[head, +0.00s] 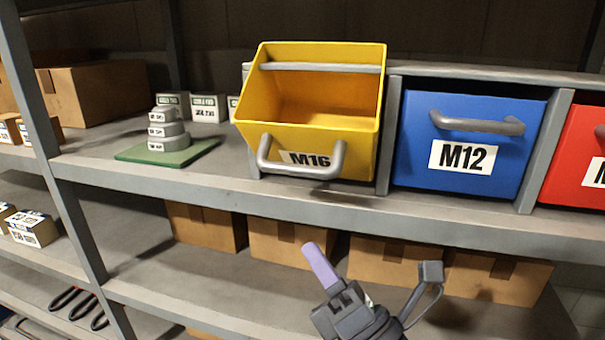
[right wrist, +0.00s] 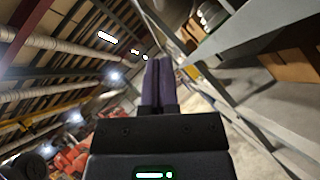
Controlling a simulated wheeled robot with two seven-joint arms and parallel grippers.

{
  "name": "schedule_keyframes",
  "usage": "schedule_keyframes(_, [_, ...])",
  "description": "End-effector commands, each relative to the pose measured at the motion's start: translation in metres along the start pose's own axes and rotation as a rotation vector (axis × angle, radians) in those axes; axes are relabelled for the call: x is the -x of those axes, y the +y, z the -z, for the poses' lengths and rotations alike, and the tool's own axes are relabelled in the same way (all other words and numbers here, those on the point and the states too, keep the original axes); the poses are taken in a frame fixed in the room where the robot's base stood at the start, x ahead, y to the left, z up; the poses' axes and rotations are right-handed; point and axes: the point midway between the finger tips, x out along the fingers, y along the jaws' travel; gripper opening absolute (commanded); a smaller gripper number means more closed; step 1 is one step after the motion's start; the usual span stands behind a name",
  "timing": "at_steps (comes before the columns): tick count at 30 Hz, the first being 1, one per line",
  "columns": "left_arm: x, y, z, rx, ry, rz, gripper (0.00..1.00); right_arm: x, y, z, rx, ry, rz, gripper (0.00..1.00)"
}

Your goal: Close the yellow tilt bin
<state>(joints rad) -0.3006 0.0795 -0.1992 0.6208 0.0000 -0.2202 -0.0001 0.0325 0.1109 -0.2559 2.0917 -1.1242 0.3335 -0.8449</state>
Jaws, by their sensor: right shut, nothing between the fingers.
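The yellow tilt bin (head: 356,141) is labelled M16 and sits on the upper shelf in the head view. It is tilted forward and open, with its inside showing. Its grey handle (head: 334,170) is on the lower front. My right gripper (head: 314,256) is below and in front of the bin, apart from it, against the lower shelf. In the right wrist view its purple fingers (right wrist: 157,82) are together with nothing between them. My left gripper is not in view.
A shut blue bin (head: 415,150) marked M12 and a red bin (head: 577,145) stand to the right. A green mat (head: 200,153) with stacked grey weights lies left. Cardboard boxes (head: 205,226) fill the shelf below. The shelf's front edge (head: 440,220) runs between bin and gripper.

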Motion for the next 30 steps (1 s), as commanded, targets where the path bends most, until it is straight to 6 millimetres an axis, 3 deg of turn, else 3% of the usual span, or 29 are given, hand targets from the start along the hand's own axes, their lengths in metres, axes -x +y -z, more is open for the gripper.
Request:
schedule_keyframes(6, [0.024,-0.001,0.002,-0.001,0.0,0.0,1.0,-0.05,0.003,-0.002,-0.002,-0.001,-0.001,0.0])
schedule_keyframes(10, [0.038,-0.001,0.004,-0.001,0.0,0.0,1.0,-0.063,0.002,-0.019,0.0,0.0,0.002,0.0])
schedule_keyframes(30, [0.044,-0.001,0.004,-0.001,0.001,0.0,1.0,-0.072,0.0,-0.029,-0.003,0.0,0.003,0.0])
